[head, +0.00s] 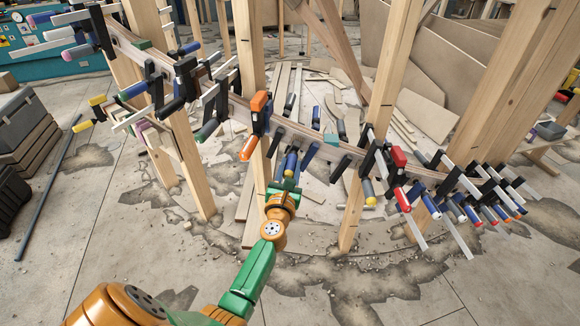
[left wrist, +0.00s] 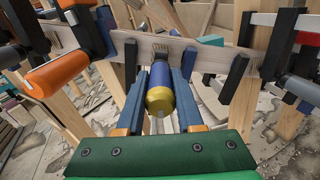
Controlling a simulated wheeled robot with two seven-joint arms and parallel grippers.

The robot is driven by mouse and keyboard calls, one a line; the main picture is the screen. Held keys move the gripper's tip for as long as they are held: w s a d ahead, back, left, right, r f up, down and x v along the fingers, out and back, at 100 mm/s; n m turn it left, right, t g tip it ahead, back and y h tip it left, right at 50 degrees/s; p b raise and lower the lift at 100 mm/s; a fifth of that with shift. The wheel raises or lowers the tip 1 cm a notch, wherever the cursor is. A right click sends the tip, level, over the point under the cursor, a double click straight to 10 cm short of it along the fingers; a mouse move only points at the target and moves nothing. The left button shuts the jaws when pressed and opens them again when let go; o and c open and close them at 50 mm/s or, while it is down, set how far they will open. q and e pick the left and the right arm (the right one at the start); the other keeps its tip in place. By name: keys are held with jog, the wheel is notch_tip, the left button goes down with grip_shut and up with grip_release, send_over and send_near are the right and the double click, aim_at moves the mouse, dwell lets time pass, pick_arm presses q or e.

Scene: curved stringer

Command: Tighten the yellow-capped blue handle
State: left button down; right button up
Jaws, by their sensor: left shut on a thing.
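The yellow-capped blue handle (left wrist: 159,88) is in the middle of the left wrist view, with its yellow cap toward the camera. It belongs to a clamp on the curved wooden stringer (left wrist: 205,58). My left gripper (left wrist: 160,98) has one blue finger on each side of the handle and is shut on it. In the head view the handle (head: 290,165) shows small just above my left gripper (head: 287,180), below the stringer (head: 325,152). The gripper partly hides it there. My right gripper is not in view.
An orange-handled clamp (head: 252,130) sits close to the left of the handle. A red-topped clamp (head: 398,157) and several others crowd the stringer to the right. Wooden posts (head: 375,110) stand behind. The cracked floor (head: 400,290) in front is mostly clear.

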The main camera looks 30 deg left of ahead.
pick_arm(q)
jog(key=m+p, duration=0.1)
jog(key=m, duration=0.4)
jog(key=m+p, duration=0.1)
jog(key=m, duration=0.3)
jog(key=shift+d+m, duration=0.1)
jog(key=shift+m, duration=0.3)
jog(key=m+p, duration=0.1)
jog(key=m, duration=0.3)
jog(key=shift+f+m, duration=0.1)
jog(key=shift+m, duration=0.2)
jog(key=m+p, duration=0.1)
jog(key=m, duration=0.3)
jog(key=shift+f+m, duration=0.1)
jog(key=shift+m, duration=0.2)
jog(key=m, duration=0.4)
jog(key=shift+p, duration=0.4)
jog(key=m, duration=0.4)
jog(key=shift+f+p, duration=0.1)
jog(key=shift+p, duration=0.2)
jog(key=m, duration=0.3)
jog(key=shift+m, duration=0.3)
jog(key=shift+m+p, duration=0.3)
jog(key=shift+m, duration=1.4)
